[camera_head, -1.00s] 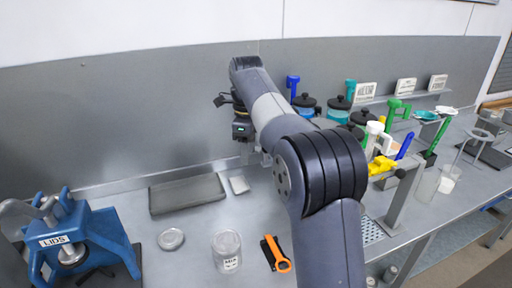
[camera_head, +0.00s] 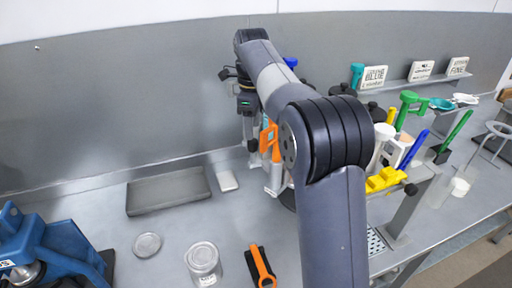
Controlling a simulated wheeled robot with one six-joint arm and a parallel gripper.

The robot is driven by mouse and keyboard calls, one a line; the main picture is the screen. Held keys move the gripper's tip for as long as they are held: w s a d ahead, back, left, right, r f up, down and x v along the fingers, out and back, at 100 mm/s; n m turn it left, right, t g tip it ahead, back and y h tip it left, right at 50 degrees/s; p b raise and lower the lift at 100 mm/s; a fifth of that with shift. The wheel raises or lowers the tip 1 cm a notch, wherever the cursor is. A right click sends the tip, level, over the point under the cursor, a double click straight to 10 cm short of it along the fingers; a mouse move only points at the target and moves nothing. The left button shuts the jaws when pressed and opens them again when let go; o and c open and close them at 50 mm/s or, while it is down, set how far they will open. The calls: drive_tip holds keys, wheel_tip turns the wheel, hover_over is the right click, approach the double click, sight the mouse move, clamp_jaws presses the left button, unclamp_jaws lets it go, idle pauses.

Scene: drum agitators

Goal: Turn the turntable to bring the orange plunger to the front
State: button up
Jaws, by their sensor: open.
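An orange plunger (camera_head: 269,139) stands upright just right of my gripper (camera_head: 251,146), partly hidden by my arm. My gripper points down over the bench and its jaws are open; I cannot tell whether it touches anything. The turntable is mostly hidden behind my arm; a dark rounded edge (camera_head: 287,197) below the orange plunger may be its rim. A blue plunger (camera_head: 290,62) and a teal plunger (camera_head: 357,76) rise behind my arm. Black-lidded containers (camera_head: 343,90) stand near the teal plunger.
A grey tray (camera_head: 168,191), a small white block (camera_head: 227,181), a round lid (camera_head: 146,245), a clear jar (camera_head: 203,264) and an orange-handled tool (camera_head: 262,266) lie in front. A blue press (camera_head: 50,250) is at left. A rack with yellow and green tools (camera_head: 386,180) stands at right.

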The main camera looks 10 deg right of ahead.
sight(253, 152)
wheel_tip(253, 152, down, 10)
drive_tip(key=shift+r+p, duration=0.15)
drive_tip(key=shift+p, duration=0.2)
clamp_jaws()
idle(0.5)
